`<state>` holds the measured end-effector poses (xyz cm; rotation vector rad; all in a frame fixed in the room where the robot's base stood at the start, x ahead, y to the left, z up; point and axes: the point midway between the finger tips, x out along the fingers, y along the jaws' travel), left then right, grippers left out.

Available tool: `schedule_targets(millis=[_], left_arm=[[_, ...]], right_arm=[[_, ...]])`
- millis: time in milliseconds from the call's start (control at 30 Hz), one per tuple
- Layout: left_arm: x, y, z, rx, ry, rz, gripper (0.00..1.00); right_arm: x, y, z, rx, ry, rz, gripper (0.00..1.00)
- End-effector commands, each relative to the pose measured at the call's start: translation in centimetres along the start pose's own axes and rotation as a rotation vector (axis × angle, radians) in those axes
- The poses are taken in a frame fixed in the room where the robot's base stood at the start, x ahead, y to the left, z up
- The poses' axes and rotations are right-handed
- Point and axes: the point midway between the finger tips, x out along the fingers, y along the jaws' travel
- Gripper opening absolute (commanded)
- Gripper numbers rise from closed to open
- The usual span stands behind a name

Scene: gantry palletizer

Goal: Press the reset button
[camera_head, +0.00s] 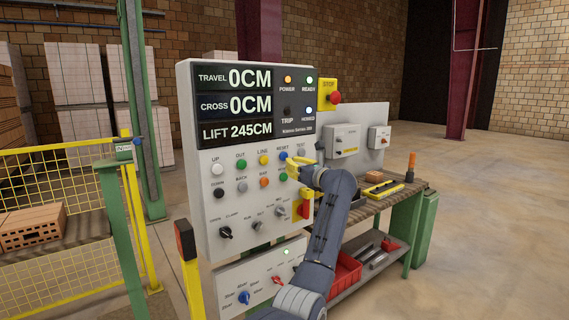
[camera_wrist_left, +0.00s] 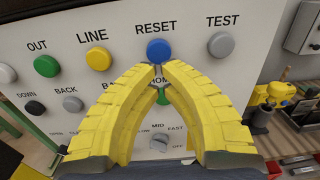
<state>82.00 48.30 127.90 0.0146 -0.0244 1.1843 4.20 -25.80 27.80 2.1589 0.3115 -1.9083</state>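The blue reset button (camera_head: 283,154) sits in the upper button row of the control panel (camera_head: 200,175), under its RESET label. In the left wrist view the blue button (camera_wrist_left: 160,50) is fully visible, just above my fingertips. My left gripper (camera_wrist_left: 160,72) has yellow fingers that arch together and meet at the tips, with nothing between them. In the head view the left gripper (camera_head: 292,164) is at the panel, just right of and below the button. I cannot tell whether the tips touch the panel. My right gripper is in neither view.
A grey test button (camera_wrist_left: 221,45) is right of reset and a yellow line button (camera_wrist_left: 102,61) is left. A green button (camera_wrist_left: 163,96) is partly behind the fingers. A red stop button (camera_head: 334,98) is at the panel's upper right. A workbench (camera_head: 408,196) stands behind.

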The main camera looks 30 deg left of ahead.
Motion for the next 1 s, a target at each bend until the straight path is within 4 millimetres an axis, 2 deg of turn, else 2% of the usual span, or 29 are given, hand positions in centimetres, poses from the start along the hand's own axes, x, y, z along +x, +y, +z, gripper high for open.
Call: schedule_targets(millis=[33,200,500,700,1000], left_arm=[[-1.1,-0.1,-0.2,0.000,0.002,-0.002,0.00],[-4.3,-0.1,-0.1,-0.001,0.002,-0.002,0.00],[-8.2,-0.1,-0.1,0.000,0.001,-0.001,0.00],[-9.3,0.0,-0.1,0.002,0.001,0.000,0.00],[-9.4,0.0,-0.1,0.001,0.000,0.000,0.00]], right_arm=[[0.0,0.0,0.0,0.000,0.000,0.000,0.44],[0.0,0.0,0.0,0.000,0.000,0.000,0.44],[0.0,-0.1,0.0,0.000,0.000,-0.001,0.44],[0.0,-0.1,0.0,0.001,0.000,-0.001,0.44],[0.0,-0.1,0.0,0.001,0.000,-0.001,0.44]])
